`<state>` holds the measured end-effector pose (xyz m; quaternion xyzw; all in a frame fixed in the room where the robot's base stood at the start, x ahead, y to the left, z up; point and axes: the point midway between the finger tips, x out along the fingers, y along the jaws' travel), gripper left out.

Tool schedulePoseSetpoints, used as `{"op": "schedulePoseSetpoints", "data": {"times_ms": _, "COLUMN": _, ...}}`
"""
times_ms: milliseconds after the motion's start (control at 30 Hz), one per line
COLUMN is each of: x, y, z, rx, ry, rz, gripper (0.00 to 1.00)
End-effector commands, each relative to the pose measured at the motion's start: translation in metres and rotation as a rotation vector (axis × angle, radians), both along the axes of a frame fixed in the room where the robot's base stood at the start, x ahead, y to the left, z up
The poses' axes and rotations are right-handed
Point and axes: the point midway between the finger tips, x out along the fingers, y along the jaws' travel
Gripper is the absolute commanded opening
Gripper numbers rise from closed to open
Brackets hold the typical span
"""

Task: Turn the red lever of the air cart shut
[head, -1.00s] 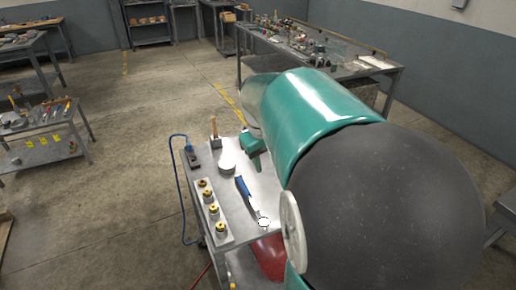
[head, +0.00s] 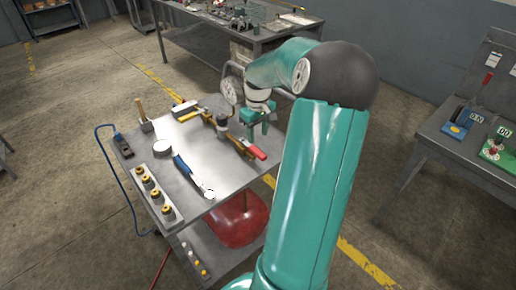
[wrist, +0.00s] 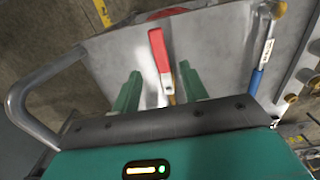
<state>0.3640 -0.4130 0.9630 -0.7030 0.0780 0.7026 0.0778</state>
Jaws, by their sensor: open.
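The air cart (head: 185,160) has a grey metal top, with a red tank (head: 240,220) on its lower shelf. The red lever (head: 257,152) lies near the cart's right edge, beside brass valve parts (head: 222,125). In the wrist view the red lever (wrist: 159,50) points away from me, between the lines of my two fingers and mostly beyond their tips. My gripper (head: 260,130) is above the cart top, close to the lever. Its green fingers are open and empty in the wrist view (wrist: 162,72). The lever's lower end is partly hidden near the gripper.
A grey cart handle (wrist: 40,90) curves left of my gripper. A bench (head: 470,135) stands at the right.

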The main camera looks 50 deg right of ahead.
Motion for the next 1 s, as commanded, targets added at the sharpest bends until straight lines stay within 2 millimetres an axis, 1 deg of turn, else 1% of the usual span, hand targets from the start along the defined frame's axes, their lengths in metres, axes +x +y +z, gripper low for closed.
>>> {"op": "schedulePoseSetpoints", "data": {"times_ms": 33, "x": 0.0, "y": 0.0, "z": -0.011, "rx": 0.006, "ry": 0.002, "rz": 0.0, "gripper": 0.44}}
{"op": "schedulePoseSetpoints", "data": {"times_ms": 100, "x": -0.001, "y": 0.0, "z": -0.026, "rx": 0.005, "ry": 0.001, "rz": 0.001, "gripper": 0.44}}
{"op": "schedulePoseSetpoints", "data": {"times_ms": 200, "x": -0.001, "y": -0.001, "z": -0.044, "rx": 0.004, "ry": 0.001, "rz": 0.0, "gripper": 0.44}}
{"op": "schedulePoseSetpoints", "data": {"times_ms": 333, "x": -0.001, "y": -0.001, "z": -0.063, "rx": 0.003, "ry": 0.001, "rz": 0.0, "gripper": 0.44}}
{"op": "schedulePoseSetpoints", "data": {"times_ms": 500, "x": 0.0, "y": -0.001, "z": -0.075, "rx": 0.001, "ry": 0.001, "rz": -0.001, "gripper": 0.44}}
{"op": "schedulePoseSetpoints", "data": {"times_ms": 767, "x": 0.0, "y": -0.001, "z": -0.076, "rx": 0.0, "ry": 0.0, "rz": -0.001, "gripper": 0.44}}
{"op": "schedulePoseSetpoints", "data": {"times_ms": 867, "x": 0.0, "y": -0.001, "z": -0.076, "rx": 0.0, "ry": 0.0, "rz": -0.001, "gripper": 0.26}}
{"op": "schedulePoseSetpoints", "data": {"times_ms": 900, "x": 0.0, "y": -0.001, "z": -0.076, "rx": 0.0, "ry": 0.0, "rz": -0.001, "gripper": 0.18}}
{"op": "schedulePoseSetpoints", "data": {"times_ms": 1000, "x": 0.0, "y": -0.001, "z": -0.076, "rx": 0.0, "ry": 0.0, "rz": -0.001, "gripper": 0.0}}
